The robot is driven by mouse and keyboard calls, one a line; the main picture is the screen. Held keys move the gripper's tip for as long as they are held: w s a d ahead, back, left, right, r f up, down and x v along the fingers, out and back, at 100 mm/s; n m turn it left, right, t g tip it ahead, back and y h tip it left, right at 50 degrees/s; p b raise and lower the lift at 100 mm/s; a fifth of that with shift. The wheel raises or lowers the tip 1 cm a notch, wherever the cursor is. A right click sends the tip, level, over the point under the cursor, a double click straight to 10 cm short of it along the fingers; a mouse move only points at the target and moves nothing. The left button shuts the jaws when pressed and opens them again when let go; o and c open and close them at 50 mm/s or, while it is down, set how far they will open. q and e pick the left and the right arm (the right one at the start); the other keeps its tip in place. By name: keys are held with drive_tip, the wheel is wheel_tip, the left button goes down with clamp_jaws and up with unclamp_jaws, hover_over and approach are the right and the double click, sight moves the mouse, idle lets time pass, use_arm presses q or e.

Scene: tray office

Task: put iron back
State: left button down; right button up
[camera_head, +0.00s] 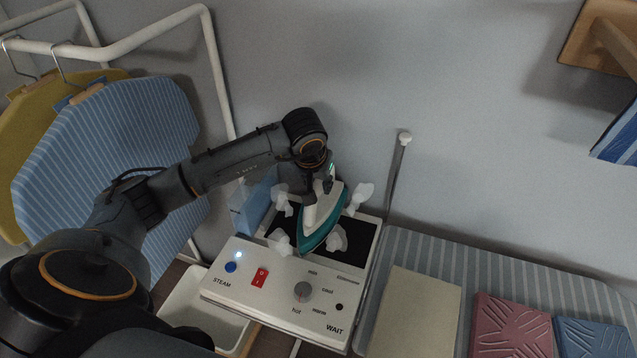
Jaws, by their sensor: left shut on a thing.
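The iron (323,220) is white with a teal soleplate edge. It is over the black rest pad (359,236) of the white steam station (220,287), tip toward the front; I cannot tell whether it touches the pad. My left gripper (322,188) is shut on the iron at its back upper end, partly hidden by my wrist. White puffs of steam show around the iron. My right gripper is not in view.
A striped ironing board (431,250) lies to the right with a cream cloth (415,312), a red folded cloth (512,326) and a blue one (594,338). A white bin (190,312) is at front left. Shirts (105,150) hang at left.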

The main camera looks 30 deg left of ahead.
use_arm(q)
drive_tip(key=c, duration=1.1)
unclamp_jaws()
drive_tip(key=shift+s+d, duration=0.1)
drive_tip(key=shift+r+p, duration=0.4)
drive_tip(key=shift+p, duration=0.15)
drive_tip(key=shift+b+v, duration=1.5)
drive_tip(key=shift+v, duration=4.55)
drive_tip(key=shift+f, duration=0.1)
